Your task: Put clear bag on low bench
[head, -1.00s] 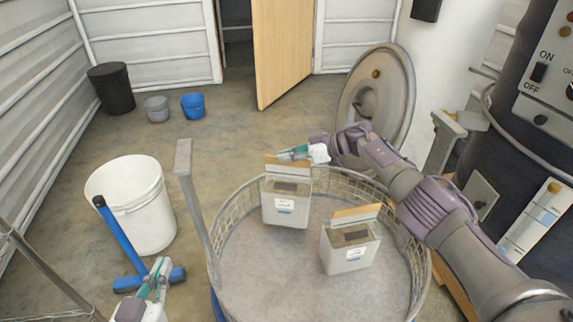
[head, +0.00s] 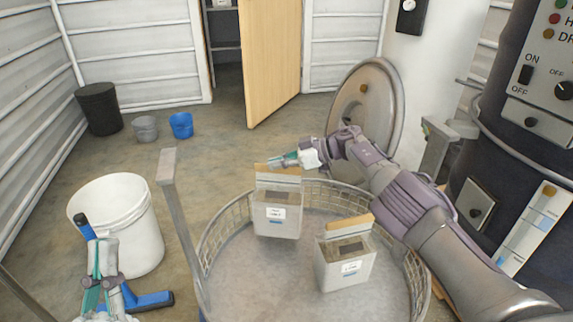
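Two pale, boxy bags with tan top strips and white labels stand in a round wire-sided basket (head: 212,252). One bag (head: 277,222) is at the back left, the other bag (head: 343,267) at the front right. I cannot tell which is the clear bag. My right gripper (head: 277,162) reaches in from the right, its teal fingers at the top strip of the back-left bag. Whether they are closed on it is not clear. I cannot make out a low bench.
A white bucket (head: 137,235) and a blue-handled squeegee (head: 152,299) are at the left, the squeegee partly behind my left gripper. A round metal lid (head: 385,100) and a dark control machine (head: 540,140) are at the right.

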